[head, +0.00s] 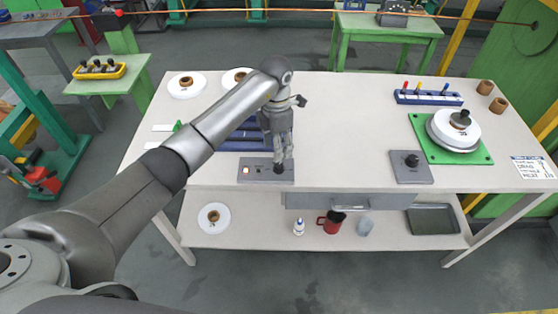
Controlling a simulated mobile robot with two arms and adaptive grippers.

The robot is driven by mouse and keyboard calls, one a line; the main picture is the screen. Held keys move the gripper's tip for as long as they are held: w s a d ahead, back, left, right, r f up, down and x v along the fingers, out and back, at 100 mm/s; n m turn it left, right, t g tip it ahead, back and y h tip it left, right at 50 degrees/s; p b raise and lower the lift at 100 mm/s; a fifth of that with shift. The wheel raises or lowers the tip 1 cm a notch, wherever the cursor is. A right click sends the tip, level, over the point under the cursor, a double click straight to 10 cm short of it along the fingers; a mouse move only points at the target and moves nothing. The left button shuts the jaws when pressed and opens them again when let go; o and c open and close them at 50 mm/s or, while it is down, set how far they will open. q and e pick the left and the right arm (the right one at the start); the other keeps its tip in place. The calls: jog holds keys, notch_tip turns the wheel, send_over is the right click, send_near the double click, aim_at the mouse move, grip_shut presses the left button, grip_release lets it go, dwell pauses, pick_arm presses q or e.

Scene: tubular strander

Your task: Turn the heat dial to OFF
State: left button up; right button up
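A grey control plate (255,174) lies at the front edge of the white table, left of centre, with a black dial (279,168) at its right end. My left gripper (283,158) points down right over this dial, its fingertips at or just above it. Whether the fingers are closed on the dial is too small to tell. A second grey plate (411,174) with a black knob (411,160) lies further right. I cannot read markings on either plate, so the dial's setting is unclear. My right gripper is out of view.
A blue rack (240,146) stands behind the left plate, partly hidden by my arm. A green board (480,157) with a white disc (455,130) is at the right, near a printed card (532,167). The table between the two plates is clear.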

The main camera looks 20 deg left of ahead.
aim_at(278, 165)
pick_arm(q)
notch_tip(278, 165, down, 7)
jog(key=shift+s+d+r+p, duration=0.1)
jog(key=shift+d+p, duration=0.05)
jog(key=shift+p, duration=0.6)
jog(key=shift+f, duration=0.5)
jog(key=shift+c, duration=0.3)
jog(key=c, duration=1)
